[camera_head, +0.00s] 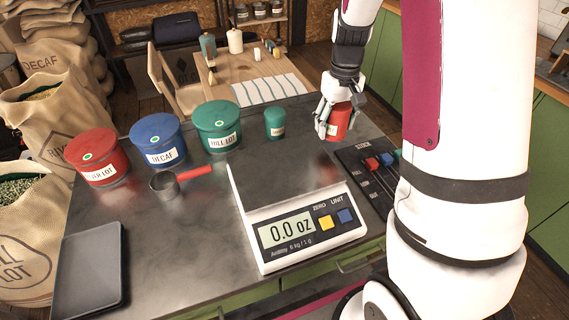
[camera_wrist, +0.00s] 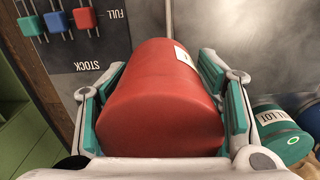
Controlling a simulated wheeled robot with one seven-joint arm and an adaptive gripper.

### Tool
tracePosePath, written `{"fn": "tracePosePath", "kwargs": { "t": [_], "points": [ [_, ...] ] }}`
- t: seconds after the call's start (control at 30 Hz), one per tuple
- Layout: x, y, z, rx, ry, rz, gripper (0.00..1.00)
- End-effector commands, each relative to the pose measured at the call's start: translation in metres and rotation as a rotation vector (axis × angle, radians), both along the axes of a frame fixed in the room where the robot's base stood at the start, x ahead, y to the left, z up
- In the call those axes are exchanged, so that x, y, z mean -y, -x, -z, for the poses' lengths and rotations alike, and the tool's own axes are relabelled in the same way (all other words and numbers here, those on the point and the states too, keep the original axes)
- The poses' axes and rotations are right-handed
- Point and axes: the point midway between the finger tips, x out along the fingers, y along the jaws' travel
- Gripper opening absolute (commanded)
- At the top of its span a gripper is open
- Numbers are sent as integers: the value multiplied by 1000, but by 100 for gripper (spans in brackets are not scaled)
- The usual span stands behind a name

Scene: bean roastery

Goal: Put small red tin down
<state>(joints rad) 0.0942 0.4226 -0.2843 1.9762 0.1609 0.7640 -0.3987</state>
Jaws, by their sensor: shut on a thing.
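The small red tin (camera_head: 339,122) is in my gripper (camera_head: 331,120) at the back right of the metal counter. In the wrist view the red tin (camera_wrist: 160,100) fills the space between the two green-padded fingers of my gripper (camera_wrist: 163,105), which are shut on its sides. A bit of its white label shows. In the head view it is behind the scale, near the small green tin. I cannot tell whether its base touches the counter.
A scale (camera_head: 310,232) reading 0.0 oz stands in front. The small green tin (camera_head: 275,123) is left of my gripper. A stock board (camera_head: 368,173) with sliders lies at the right. Large red (camera_head: 97,160), blue (camera_head: 158,142) and green tubs (camera_head: 218,128), a scoop (camera_head: 165,185) and a grey tray (camera_head: 88,270) are leftward.

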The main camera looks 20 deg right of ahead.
Motion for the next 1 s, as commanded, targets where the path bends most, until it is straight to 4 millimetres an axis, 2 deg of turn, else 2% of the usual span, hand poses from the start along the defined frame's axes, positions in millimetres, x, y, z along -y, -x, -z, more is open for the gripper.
{"fn": "tracePosePath", "kwargs": {
  "t": [0.07,0.17,0.7,0.83,1.0],
  "points": [
    [8,6,0,2,1,5,25],
    [2,10,0,1,1,2,24],
    [-122,13,11,0,2,0,24],
    [-140,12,13,0,2,3,24],
    [-147,11,17,1,2,6,24]
  ]
}}
